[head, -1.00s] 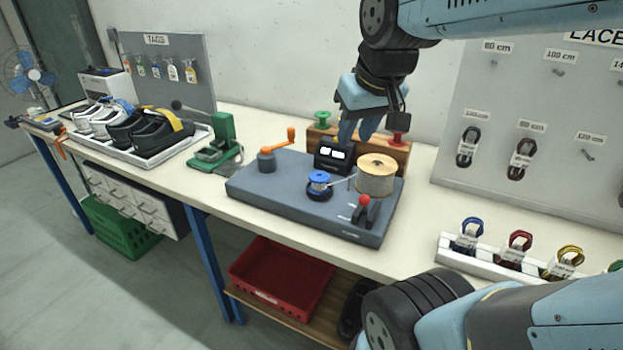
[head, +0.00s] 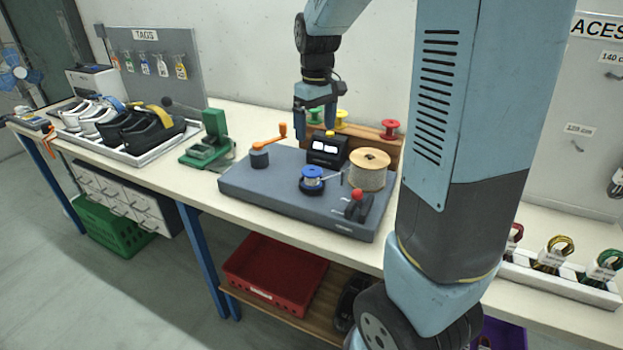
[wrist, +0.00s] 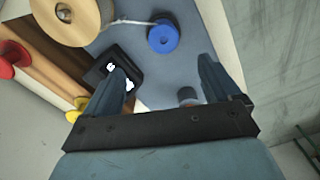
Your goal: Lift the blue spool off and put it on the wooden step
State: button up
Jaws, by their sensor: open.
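The blue spool (head: 313,173) sits upright on a dark round base on the grey winding board (head: 250,185). A pale strand runs from it towards a large cream reel (head: 369,170). The wooden step (head: 391,157) stands behind the board and bears a red spool (head: 390,128), a yellow spool (head: 341,117) and a green spool (head: 315,115). My gripper (head: 316,132) points down, open and empty, above the back of the board, apart from the blue spool. In the wrist view the blue spool (wrist: 163,37) lies beyond the open fingers (wrist: 163,80).
A black display box (head: 326,149) stands behind the blue spool. An orange crank (head: 268,144) is to its left and a red-knobbed lever (head: 357,204) to its right. My arm hides the table's right part. Bare step top shows between the yellow and red spools.

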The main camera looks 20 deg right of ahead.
aim_at(313, 171)
jog(key=f, duration=0.9)
jog(key=shift+w, duration=0.3)
jog(key=shift+s+a+f, duration=0.15)
jog(key=shift+f, duration=1.2)
jog(key=shift+s+a+f, duration=0.1)
jog(key=shift+f, duration=1.25)
jog(key=c, duration=1.2)
